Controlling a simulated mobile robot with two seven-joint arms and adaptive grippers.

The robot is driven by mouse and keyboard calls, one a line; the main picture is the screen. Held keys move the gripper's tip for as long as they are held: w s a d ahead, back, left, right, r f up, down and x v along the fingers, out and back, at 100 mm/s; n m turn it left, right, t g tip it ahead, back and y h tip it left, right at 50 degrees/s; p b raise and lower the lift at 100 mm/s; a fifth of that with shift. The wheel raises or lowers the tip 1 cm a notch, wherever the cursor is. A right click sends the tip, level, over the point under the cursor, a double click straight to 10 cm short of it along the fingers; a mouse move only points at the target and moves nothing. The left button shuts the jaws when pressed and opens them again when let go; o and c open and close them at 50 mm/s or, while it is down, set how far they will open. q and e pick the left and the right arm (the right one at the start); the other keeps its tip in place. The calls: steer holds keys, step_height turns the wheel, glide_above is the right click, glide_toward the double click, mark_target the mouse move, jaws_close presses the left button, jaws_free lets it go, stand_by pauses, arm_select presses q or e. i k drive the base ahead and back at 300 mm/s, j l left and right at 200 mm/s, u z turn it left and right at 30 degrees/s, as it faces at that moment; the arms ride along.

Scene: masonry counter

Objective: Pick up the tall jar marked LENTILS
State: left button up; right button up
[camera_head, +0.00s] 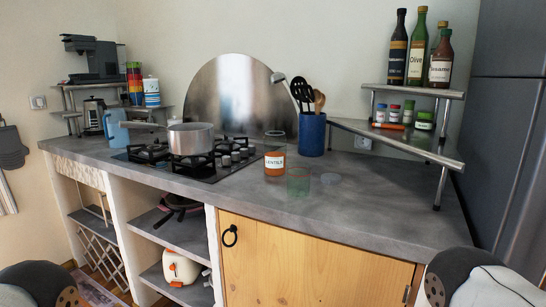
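The tall jar marked LENTILS (274,164) stands upright on the grey counter (390,210), right of the stove. It is clear, with orange contents in its lower part and a white label facing me. A greenish glass (299,183) stands close in front of it to the right. Neither of my grippers is in view; only dark and white parts of my arms show at the bottom left and bottom right corners, away from the jar.
A saucepan (190,138) sits on the gas stove (222,164) left of the jar. A blue utensil pot (312,136) stands behind it to the right. A round, flat clear item (330,179) lies beside the glass. A shelf (400,143) with bottles and small jars is at right. The front right counter is clear.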

mark_target(275, 140)
steer(key=i+j+z, duration=0.1)
steer(key=j, duration=0.3)
steer(key=i+j, duration=0.25)
steer(key=j, duration=0.15)
steer(key=i+j+z, duration=0.15)
steer(key=j, duration=0.3)
steer(key=i+j+z, duration=0.1)
steer(key=j, duration=0.3)
steer(key=i+j, duration=0.2)
steer(key=j, duration=0.25)
steer(key=i+j+z, duration=0.15)
steer(key=j, duration=0.3)
steer(key=j+z, duration=0.1)
steer(key=j, duration=0.35)
steer(key=i, duration=0.05)
